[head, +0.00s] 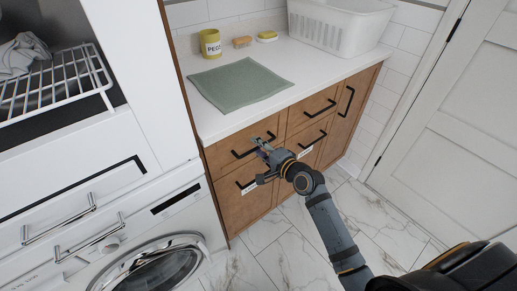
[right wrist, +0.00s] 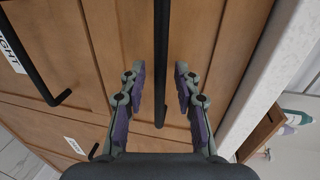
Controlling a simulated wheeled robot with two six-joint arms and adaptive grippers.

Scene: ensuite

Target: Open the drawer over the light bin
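The wooden drawer (head: 222,150) over the light bin is the upper left one in the cabinet and sits shut. Its black bar handle (head: 241,154) shows in the right wrist view (right wrist: 161,40) as a long dark bar. My right gripper (head: 261,147) is at the right end of this handle. In the right wrist view its open fingers (right wrist: 159,85) stand on either side of the bar, with gaps to both. The light bin front (head: 228,200) is below; its label, partly cut off, reads "IGHT" (right wrist: 12,50). My left gripper is out of view.
A second upper drawer (head: 299,118) and bin fronts, one with another label (right wrist: 75,146), are beside it. The counter (head: 220,122) overhangs above, bearing a green cloth (head: 238,84), yellow pot (head: 210,43) and white basket (head: 335,25). A washer (head: 150,225) stands left. Marble floor in front is free.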

